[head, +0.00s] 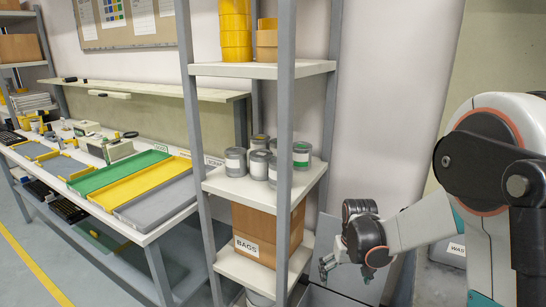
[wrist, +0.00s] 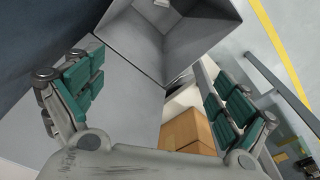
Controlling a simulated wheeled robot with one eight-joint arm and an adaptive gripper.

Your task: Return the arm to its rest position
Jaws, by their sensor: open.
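My arm (head: 420,222) is on the right of the head view, reaching left from its dark shoulder joint. My gripper (head: 327,268) is at its end, low beside the shelf rack and in front of a grey panel or bin. In the wrist view my gripper (wrist: 152,72) has its two green-padded fingers spread wide apart. Nothing is between the fingers, so it is open and empty.
The shelf rack (head: 289,150) stands just left of my gripper, with several grey cans (head: 235,162) and a cardboard box (head: 262,226) labelled BAGS. A workbench (head: 145,236) with green, yellow and grey trays is farther left. A bin labelled WASTE, partly hidden, stands behind my arm.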

